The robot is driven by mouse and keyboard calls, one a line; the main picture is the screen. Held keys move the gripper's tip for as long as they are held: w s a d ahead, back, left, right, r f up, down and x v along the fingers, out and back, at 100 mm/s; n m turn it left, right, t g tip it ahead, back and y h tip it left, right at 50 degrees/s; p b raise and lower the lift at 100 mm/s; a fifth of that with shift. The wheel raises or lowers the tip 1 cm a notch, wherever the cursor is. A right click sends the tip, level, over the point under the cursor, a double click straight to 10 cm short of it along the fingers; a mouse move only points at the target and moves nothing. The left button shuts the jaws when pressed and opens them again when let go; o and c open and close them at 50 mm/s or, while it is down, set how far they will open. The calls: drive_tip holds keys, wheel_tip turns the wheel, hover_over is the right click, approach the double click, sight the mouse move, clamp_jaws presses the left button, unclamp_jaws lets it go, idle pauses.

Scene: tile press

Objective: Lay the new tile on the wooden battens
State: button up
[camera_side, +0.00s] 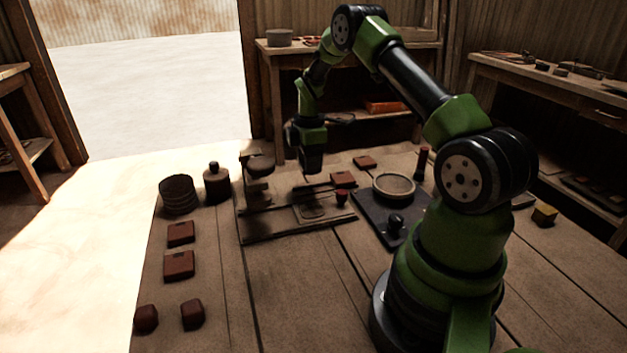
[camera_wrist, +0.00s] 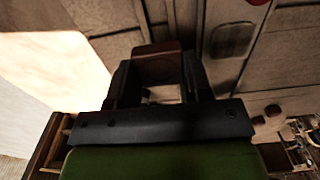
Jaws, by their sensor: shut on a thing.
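My gripper (camera_side: 312,160) points down above the far part of the table, near the press (camera_side: 257,185). In the wrist view my gripper (camera_wrist: 160,88) is shut on a reddish-brown tile (camera_wrist: 157,66) with a faint round mark. The held tile cannot be made out clearly in the side view. Long wooden strips (camera_side: 290,230) that look like the battens lie on the table in front of my gripper; how the tile stands to them is unclear. Two other flat tiles, a farther one (camera_side: 181,234) and a nearer one (camera_side: 179,265), lie at the left.
Two reddish lumps (camera_side: 146,318) (camera_side: 192,315) lie at the front left. A round stack (camera_side: 178,194) and a knobbed pot (camera_side: 216,184) stand behind. A dark board (camera_side: 372,222) carries a round dish (camera_side: 394,186), right of the strips. The front middle of the table is clear.

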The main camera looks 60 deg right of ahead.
drive_tip(key=shift+f, duration=2.55)
drive_tip(key=shift+f, duration=0.1)
drive_tip(key=o, duration=1)
